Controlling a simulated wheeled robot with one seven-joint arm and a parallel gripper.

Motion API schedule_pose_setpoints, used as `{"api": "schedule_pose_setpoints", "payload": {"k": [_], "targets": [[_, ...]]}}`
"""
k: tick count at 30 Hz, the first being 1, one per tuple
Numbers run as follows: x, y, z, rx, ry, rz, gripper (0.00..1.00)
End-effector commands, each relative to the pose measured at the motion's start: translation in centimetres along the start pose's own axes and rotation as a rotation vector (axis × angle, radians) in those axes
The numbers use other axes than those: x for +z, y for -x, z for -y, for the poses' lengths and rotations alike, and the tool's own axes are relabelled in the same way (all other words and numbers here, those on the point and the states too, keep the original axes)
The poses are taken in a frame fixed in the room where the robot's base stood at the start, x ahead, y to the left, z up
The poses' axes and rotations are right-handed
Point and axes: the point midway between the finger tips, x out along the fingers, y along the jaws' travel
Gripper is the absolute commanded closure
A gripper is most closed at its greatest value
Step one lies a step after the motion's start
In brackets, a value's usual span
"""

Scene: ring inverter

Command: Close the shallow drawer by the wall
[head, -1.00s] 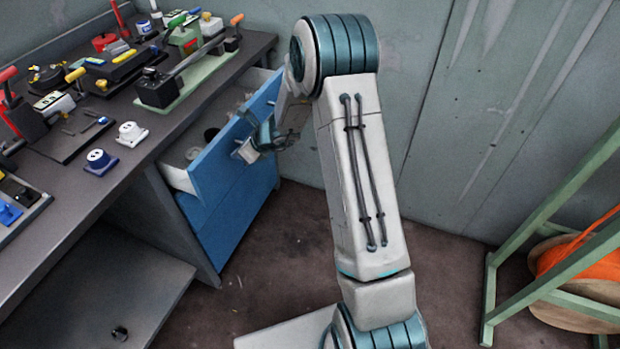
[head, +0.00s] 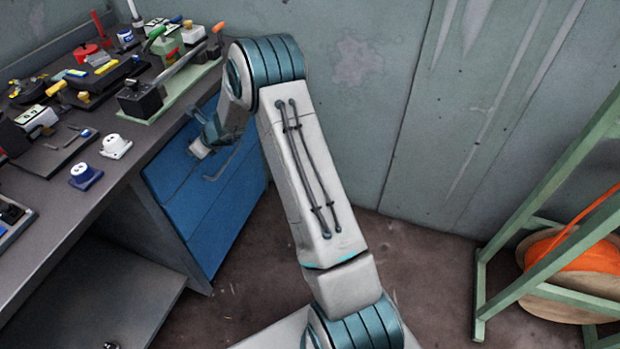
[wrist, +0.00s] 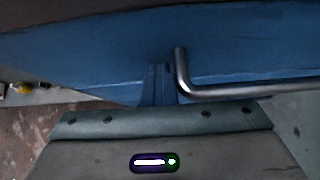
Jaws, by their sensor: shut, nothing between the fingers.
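The shallow drawer (head: 178,158) is the top blue front under the workbench, beside the wall. In the head view its front sits in or very near line with the blue front below, and no drawer inside shows. My gripper (head: 199,150) is shut and empty, with its fingertips at the blue front. In the wrist view the gripper (wrist: 158,72) points at the blue face, just left of a bent metal handle (wrist: 240,90). I cannot tell for sure whether the fingertips touch the face.
The workbench top (head: 120,170) carries several tools, switches and sockets. A grey wall (head: 360,100) stands behind. A green rack with an orange cable reel (head: 575,250) stands at the right. Bare floor (head: 430,255) lies between.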

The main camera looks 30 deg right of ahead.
Motion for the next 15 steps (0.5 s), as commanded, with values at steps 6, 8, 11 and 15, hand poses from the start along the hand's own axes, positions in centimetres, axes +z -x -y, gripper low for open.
{"api": "schedule_pose_setpoints", "payload": {"k": [6, 8, 11, 15], "targets": [[0.9, -0.3, -0.7, 0.01, 0.01, 0.012, 1.0], [0.8, -0.3, -0.8, 0.011, 0.012, 0.013, 1.0], [0.3, 0.1, -0.8, 0.012, 0.014, 0.013, 1.0], [-1.4, 1.6, -0.3, 0.009, 0.01, 0.007, 1.0]]}}
